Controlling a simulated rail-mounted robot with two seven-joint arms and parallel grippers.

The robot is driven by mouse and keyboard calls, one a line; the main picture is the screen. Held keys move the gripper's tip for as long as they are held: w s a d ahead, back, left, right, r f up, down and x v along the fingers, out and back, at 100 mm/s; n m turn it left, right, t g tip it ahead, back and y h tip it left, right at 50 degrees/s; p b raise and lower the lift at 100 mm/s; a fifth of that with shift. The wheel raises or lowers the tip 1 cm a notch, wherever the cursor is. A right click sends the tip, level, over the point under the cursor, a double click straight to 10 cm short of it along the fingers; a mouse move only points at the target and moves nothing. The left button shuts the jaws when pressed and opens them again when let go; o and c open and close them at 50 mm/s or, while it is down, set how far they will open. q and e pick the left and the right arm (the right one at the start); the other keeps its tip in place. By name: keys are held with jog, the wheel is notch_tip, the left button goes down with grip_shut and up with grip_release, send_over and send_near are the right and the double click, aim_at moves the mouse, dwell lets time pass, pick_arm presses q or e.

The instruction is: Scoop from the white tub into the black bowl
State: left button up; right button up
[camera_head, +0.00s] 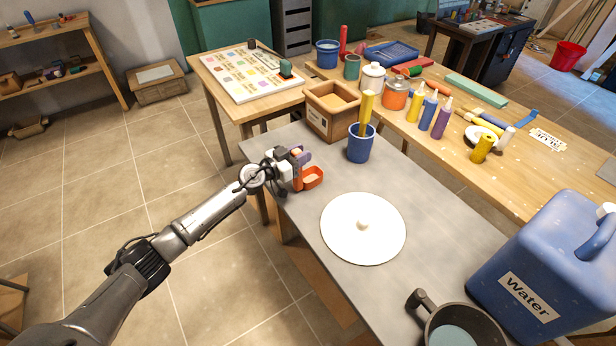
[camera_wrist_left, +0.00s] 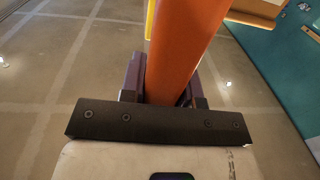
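My left gripper (camera_head: 299,158) is shut on the handle of an orange scoop (camera_head: 313,178), at the left edge of the grey table. The orange handle (camera_wrist_left: 183,50) runs between the purple fingers in the left wrist view. Whether the scoop holds anything is hard to tell. A black bowl-like vessel with a handle (camera_head: 425,302) stands at the bottom right, with pale blue showing inside and its lower part cut off. A round white piece with a central knob (camera_head: 355,246) lies on the table. No open white tub is clear; a small white lidded pot (camera_head: 373,77) stands farther back. My right gripper is out of view.
A wooden box (camera_head: 322,122) with tan contents and a blue cup (camera_head: 360,148) holding a yellow stick stand beyond the scoop. A large blue water canister (camera_head: 545,265) stands at the right. Bottles and tools crowd the wooden bench (camera_head: 535,200) behind.

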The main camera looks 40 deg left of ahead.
pick_arm(q)
jog(key=c, duration=0.5)
grip_shut()
jog(key=shift+r, duration=0.15)
